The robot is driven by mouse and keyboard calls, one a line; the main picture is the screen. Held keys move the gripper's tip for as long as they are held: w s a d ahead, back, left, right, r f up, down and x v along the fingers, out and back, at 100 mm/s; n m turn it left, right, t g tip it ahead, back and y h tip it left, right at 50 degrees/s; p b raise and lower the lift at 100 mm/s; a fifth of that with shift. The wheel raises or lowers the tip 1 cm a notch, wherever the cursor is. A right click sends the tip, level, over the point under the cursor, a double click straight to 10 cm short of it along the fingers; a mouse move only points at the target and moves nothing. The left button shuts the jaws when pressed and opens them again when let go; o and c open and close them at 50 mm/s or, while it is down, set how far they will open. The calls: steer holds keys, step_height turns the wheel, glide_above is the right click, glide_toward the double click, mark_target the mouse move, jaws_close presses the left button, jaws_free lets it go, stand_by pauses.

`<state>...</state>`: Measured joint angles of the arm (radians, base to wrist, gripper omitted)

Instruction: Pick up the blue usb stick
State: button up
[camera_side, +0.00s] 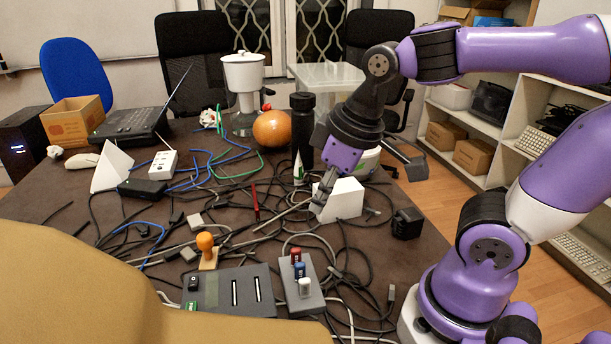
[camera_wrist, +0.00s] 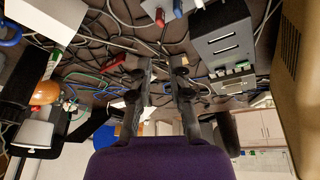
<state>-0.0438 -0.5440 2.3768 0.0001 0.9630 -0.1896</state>
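The blue usb stick (camera_side: 299,269) stands upright in a grey block (camera_side: 311,299), between a red usb stick (camera_side: 296,255) and a white one (camera_side: 305,287). In the wrist view the blue stick (camera_wrist: 178,8) is cut by the top edge, with the red stick (camera_wrist: 160,17) to its left. My gripper (camera_side: 317,207) is over the table's cables beside a white box, behind and above the grey block, apart from the sticks. In the wrist view my gripper (camera_wrist: 162,62) has its two fingers apart with nothing held between them.
The white box (camera_side: 343,199) stands close to my gripper. A grey device with slots (camera_side: 230,293) lies left of the block, and an orange-topped stand (camera_side: 206,249) is behind it. Loose cables (camera_side: 345,262) cover much of the table. A black adapter (camera_side: 407,223) sits at right.

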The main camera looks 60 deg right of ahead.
mark_target(300, 263)
steer(key=w+a+f+n+g, duration=0.1)
steer(key=n, duration=0.1)
steer(key=f+n+g, duration=0.1)
steer(key=n, duration=0.1)
steer(key=w+a+f+n+g, duration=0.1)
steer(key=n, duration=0.1)
steer(key=shift+w+a+f+g, duration=0.25)
steer(key=shift+w+a+g, duration=0.05)
steer(key=shift+w+g, duration=0.1)
steer(key=shift+f, duration=0.4)
step_height(300, 263, down, 10)
steer(key=shift+s+r, duration=0.1)
steer(key=shift+s, duration=0.05)
jaws_close()
